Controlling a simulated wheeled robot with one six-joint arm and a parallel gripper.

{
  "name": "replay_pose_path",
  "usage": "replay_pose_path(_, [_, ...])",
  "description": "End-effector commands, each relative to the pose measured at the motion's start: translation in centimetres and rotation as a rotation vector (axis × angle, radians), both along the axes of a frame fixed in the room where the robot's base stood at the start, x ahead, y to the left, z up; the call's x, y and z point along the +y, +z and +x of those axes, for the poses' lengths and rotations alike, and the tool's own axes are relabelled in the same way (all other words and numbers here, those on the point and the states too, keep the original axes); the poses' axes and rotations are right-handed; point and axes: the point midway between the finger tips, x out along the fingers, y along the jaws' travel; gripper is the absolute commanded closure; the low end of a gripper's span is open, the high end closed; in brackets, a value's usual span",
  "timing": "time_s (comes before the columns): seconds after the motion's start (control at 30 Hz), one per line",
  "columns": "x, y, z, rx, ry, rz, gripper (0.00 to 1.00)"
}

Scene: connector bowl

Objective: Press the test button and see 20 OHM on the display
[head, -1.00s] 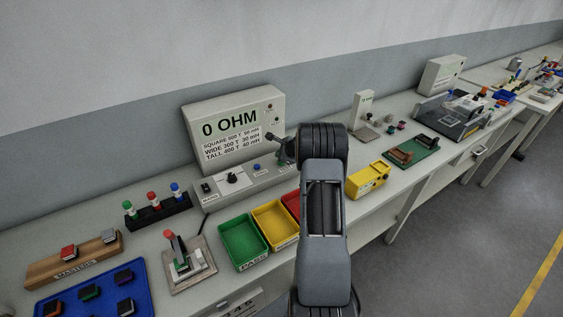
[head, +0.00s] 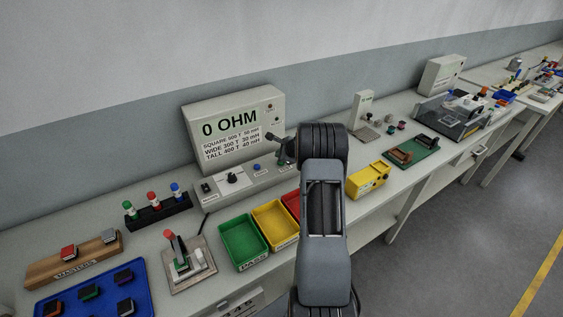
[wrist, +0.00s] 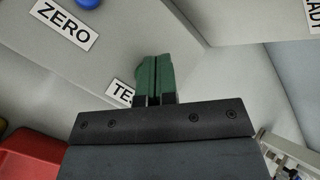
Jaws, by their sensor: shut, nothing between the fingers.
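The display (head: 230,124) on the grey meter box reads 0 OHM in the head view. A sloped control panel in front of it carries a knob (head: 232,178) and a blue button (head: 257,167). The blue button also shows by the ZERO label in the wrist view (wrist: 88,3). A partly covered label (wrist: 119,93) starting "TE" lies just left of my fingers. My gripper (head: 283,163) is over the panel's right part. In the wrist view my gripper (wrist: 154,78) is shut and empty, its fingers greenish. The test button is hidden; I cannot tell whether the fingers touch it.
Green (head: 240,262), yellow (head: 272,238) and red (head: 292,204) bins stand in front of the panel. The red one also edges the wrist view (wrist: 30,155). A yellow box (head: 366,181) stands right of my arm. A lever fixture (head: 187,262) and blue tray (head: 68,306) are at left.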

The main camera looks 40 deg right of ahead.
Motion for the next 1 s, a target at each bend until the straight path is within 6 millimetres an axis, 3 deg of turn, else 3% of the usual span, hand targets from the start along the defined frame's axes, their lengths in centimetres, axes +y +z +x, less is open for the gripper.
replay_pose_path(1.0, [0.0, -1.01, 0.01, 0.0, 0.0, 0.0, 1.0])
